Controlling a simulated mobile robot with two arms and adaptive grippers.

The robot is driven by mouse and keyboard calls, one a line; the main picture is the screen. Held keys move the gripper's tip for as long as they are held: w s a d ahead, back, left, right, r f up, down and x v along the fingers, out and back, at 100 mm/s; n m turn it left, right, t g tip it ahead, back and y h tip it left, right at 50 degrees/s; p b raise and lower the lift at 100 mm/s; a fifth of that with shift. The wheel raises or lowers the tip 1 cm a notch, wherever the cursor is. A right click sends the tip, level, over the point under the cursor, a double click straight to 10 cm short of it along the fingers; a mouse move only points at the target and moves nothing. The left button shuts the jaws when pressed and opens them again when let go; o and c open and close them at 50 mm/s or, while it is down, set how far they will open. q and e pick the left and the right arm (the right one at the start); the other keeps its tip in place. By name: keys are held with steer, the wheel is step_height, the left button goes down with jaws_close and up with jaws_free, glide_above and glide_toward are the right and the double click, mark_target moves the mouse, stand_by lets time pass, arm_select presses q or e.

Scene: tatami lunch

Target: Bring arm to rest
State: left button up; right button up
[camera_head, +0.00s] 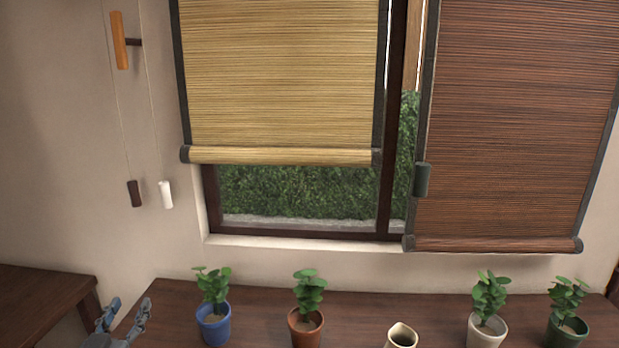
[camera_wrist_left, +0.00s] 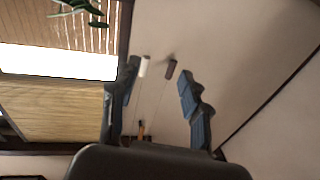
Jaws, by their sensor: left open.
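My left gripper (camera_head: 130,304) is at the lower left of the head view, near the left end of the plant table. Its two fingers are apart with nothing between them. In the left wrist view the open fingers (camera_wrist_left: 158,72) frame the wall, with the white cord pull (camera_wrist_left: 144,66) and the dark cord pull (camera_wrist_left: 171,69) behind them, apart from the fingers. In the head view the white pull (camera_head: 166,195) and dark brown pull (camera_head: 135,193) hang on cords against the wall. My right gripper is not in view.
A dark wooden table (camera_head: 260,312) holds a blue pot (camera_head: 214,326), a terracotta pot (camera_head: 305,328), a cream vessel (camera_head: 401,337), a white pot (camera_head: 487,332) and a green pot (camera_head: 567,333). A yellow blind (camera_head: 280,80) and a brown blind (camera_head: 520,120) hang above. An orange peg (camera_head: 119,40) holds the cords.

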arm_select(q)
steer(key=s+d+f+m+g+h, duration=0.1)
steer(key=s+d+f+g, duration=0.35)
steer(key=s+f, duration=0.3)
steer(key=s+d+f+m+g+h, duration=0.1)
steer(key=s+d+f+g, duration=0.4)
steer(key=f, duration=0.4)
steer(key=s+d+f+g, duration=0.3)
steer(key=s, duration=0.6)
steer(key=s+d+f+g, duration=0.2)
steer(key=s+d+f, duration=0.1)
steer(key=s, duration=0.6)
step_height(320, 180, down, 24)
steer(key=s+m+g+p, duration=0.1)
steer(key=g, duration=0.1)
steer(key=s+a+f+p, duration=0.1)
steer(key=s+a+f, duration=0.2)
steer(key=s+f, duration=1.2)
steer(key=shift+s+a+f+g, duration=0.15)
steer(key=shift+s+f+g, duration=0.25)
steer(key=shift+s, duration=0.8)
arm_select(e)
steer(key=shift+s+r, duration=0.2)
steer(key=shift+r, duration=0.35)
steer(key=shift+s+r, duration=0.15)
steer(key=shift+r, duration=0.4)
